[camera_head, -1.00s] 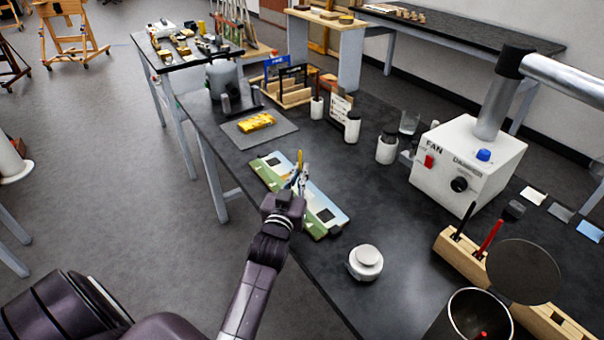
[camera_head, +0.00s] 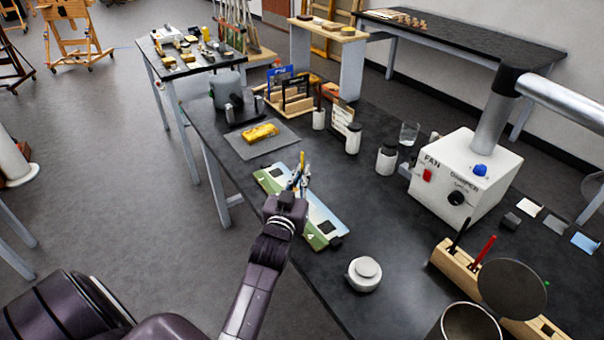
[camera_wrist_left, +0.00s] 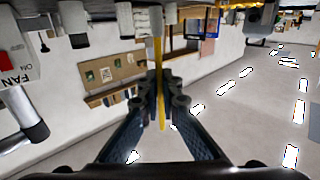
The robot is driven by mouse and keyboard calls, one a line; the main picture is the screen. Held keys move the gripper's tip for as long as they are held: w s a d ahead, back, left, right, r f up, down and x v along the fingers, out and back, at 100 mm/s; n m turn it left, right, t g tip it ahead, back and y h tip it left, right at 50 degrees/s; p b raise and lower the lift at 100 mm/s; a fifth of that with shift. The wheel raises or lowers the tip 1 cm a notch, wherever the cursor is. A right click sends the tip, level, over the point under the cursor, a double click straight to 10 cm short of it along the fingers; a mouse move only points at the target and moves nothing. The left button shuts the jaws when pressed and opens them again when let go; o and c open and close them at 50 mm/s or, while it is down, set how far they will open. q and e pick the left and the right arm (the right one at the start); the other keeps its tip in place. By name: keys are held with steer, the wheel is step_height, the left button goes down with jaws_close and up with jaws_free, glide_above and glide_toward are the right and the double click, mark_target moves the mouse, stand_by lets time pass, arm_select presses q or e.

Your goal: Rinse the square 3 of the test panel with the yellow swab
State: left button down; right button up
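The test panel (camera_head: 326,219) is a painted green and blue board with dark squares, lying flat on the black bench. My left gripper (camera_head: 298,187) is over the panel's middle and hides part of it. It is shut on the yellow swab (camera_head: 302,160), a thin upright stick. In the left wrist view the swab (camera_wrist_left: 158,60) runs between the two fingertips of the gripper (camera_wrist_left: 160,98). Square 3 cannot be made out for certain, and I cannot tell whether the swab's tip touches the panel. My right gripper is not in view.
A grey mat (camera_head: 283,140) with a yellow block (camera_head: 261,133) lies beyond the panel. A white lidded jar (camera_head: 364,276) stands near its closer end. Bottles (camera_head: 386,160), a white fan box (camera_head: 464,182) and a wooden rack (camera_head: 455,265) stand to the right. Bare bench lies between.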

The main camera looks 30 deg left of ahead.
arm_select(q)
steer(key=shift+f, duration=0.1)
steer(key=shift+w+d+f+b, duration=0.15)
steer(key=shift+w+f+b, duration=0.15)
steer(key=shift+f+b, duration=0.25)
steer(key=shift+w+d+f+b, duration=0.1)
steer(key=shift+w+f+b, duration=0.15)
steer(key=shift+f+b, duration=0.2)
steer(key=shift+w+d+f+b, duration=0.15)
steer(key=shift+w+f+b, duration=0.25)
steer(key=shift+f, duration=0.15)
steer(key=shift+f, duration=0.4)
steer(key=shift+d, duration=0.1)
